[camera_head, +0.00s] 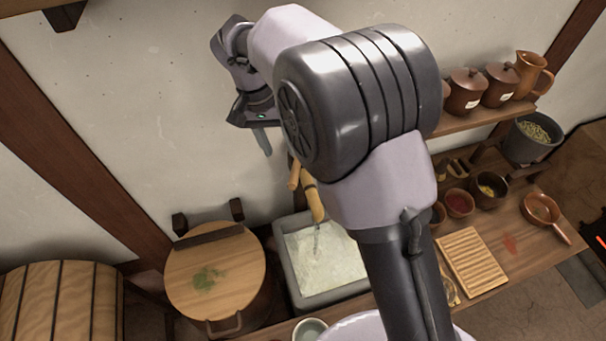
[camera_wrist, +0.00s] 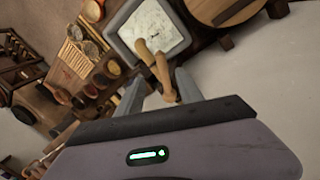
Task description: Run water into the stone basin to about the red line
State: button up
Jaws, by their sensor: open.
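The grey stone basin (camera_head: 287,268) stands below the wall, holding pale, rippled water (camera_head: 325,262). A wooden spout (camera_head: 313,200) hangs over it, and a thin stream (camera_head: 316,238) runs from its tip into the water. A second wooden piece (camera_head: 294,175) sits beside the spout's upper part; my arm hides some of it. I cannot make out a red line. My gripper (camera_head: 262,138) is open and above the spout. In the wrist view its fingers (camera_wrist: 160,88) stand apart on either side of the spout's wooden end (camera_wrist: 158,70); I cannot tell whether they touch it. The basin (camera_wrist: 118,22) lies beyond.
A round wooden lid (camera_head: 215,275) with a green patch is left of the basin. A slatted board (camera_head: 472,262), small bowls (camera_head: 459,203) and a pan (camera_head: 541,209) are on the bench at right. Lidded jars (camera_head: 467,92) stand on a shelf. My arm covers the middle.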

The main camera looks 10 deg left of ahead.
aim_at(292, 180)
jog(key=f, duration=0.4)
jog(key=d+f+b, duration=0.1)
jog(key=f, duration=0.3)
jog(key=d+f+b, duration=0.1)
jog(key=f, duration=0.4)
jog(key=shift+w+d, duration=0.2)
grip_shut()
dwell(0.6)
